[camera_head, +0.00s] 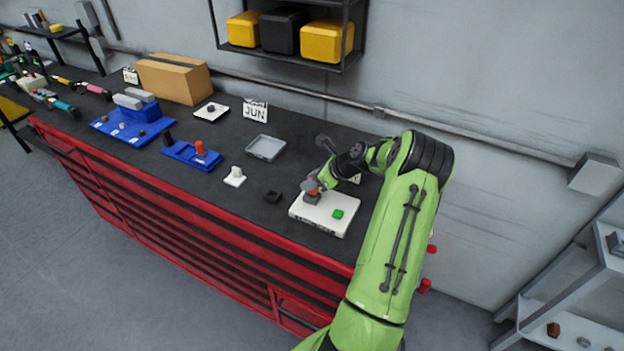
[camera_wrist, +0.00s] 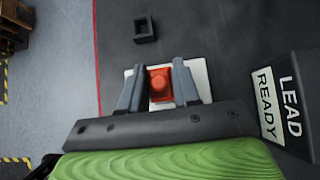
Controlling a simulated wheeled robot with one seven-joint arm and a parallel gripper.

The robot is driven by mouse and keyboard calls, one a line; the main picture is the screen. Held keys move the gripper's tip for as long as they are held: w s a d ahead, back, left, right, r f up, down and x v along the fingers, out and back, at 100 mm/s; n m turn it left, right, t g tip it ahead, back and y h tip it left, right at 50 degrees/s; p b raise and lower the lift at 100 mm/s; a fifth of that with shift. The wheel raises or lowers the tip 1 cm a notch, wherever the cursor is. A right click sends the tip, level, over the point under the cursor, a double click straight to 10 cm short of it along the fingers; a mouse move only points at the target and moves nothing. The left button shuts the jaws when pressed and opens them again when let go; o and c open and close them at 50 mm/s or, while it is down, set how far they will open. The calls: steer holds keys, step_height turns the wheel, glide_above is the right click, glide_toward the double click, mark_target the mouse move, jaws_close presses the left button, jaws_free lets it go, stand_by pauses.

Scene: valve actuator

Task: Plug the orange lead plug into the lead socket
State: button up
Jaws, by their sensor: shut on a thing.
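My gripper (camera_head: 313,186) is over the left part of a white plate (camera_head: 325,222) at the bench's right end. In the wrist view, its two grey fingers (camera_wrist: 158,88) are shut on the orange lead plug (camera_wrist: 159,83), one on each side.
A small black hollow block (camera_head: 273,197) stands left of the plate, also in the wrist view (camera_wrist: 145,30). A "LEAD READY" sign (camera_wrist: 281,103) stands close on the right. A grey tray (camera_head: 266,148) lies further back.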

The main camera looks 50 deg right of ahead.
steer(key=shift+f, duration=0.6)
steer(key=o, duration=1.1)
steer(key=v, duration=1.5)
steer(key=shift+s+d+r+b, duration=0.15)
steer(key=shift+s+r+b, duration=0.1)
steer(key=shift+b, duration=0.1)
